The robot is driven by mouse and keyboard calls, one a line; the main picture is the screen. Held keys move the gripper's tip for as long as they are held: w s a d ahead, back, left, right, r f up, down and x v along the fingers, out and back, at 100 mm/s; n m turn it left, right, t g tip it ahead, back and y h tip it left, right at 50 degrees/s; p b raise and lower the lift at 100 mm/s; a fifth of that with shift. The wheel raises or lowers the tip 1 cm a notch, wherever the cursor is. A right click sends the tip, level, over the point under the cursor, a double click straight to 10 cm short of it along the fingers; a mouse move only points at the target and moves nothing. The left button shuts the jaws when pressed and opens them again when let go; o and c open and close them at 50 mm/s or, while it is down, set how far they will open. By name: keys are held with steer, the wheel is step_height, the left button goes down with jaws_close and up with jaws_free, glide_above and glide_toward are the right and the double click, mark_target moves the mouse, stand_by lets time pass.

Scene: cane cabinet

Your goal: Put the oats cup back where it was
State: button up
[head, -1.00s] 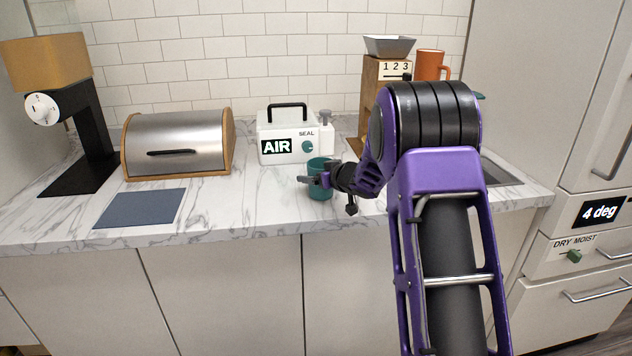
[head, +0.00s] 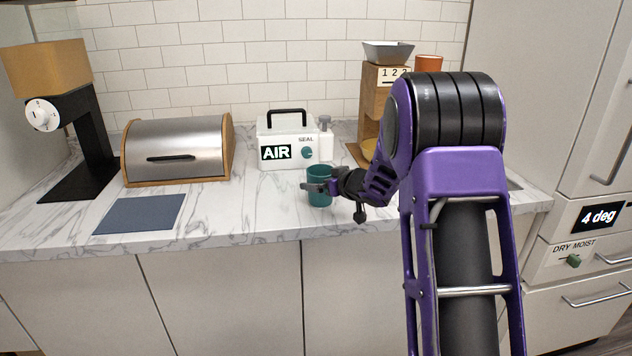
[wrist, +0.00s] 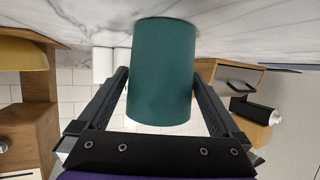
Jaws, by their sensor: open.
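A teal cup (head: 320,192) stands upright on the marble counter, in front of the white AIR/SEAL box. No label shows on it. In the wrist view, which is upside down, the cup (wrist: 162,75) fills the middle, its base on the counter. My gripper (head: 318,187) is at the cup from the right. Its fingers (wrist: 160,75) are open, one on each side of the cup, with at most narrow gaps. The wooden dispenser (head: 368,108) with a metal hopper and number dial stands behind right, partly hidden by my arm.
The AIR/SEAL box (head: 287,140) stands close behind the cup. A bread box (head: 175,150), a blue-grey mat (head: 140,214) and a black machine with a tan top (head: 85,140) are to the left. An orange mug (head: 428,63) is behind my arm. Counter between mat and cup is clear.

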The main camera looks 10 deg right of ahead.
steer(key=p+v, duration=0.1)
steer(key=v, duration=0.7)
steer(key=shift+s+r, duration=0.2)
steer(key=shift+s, duration=0.1)
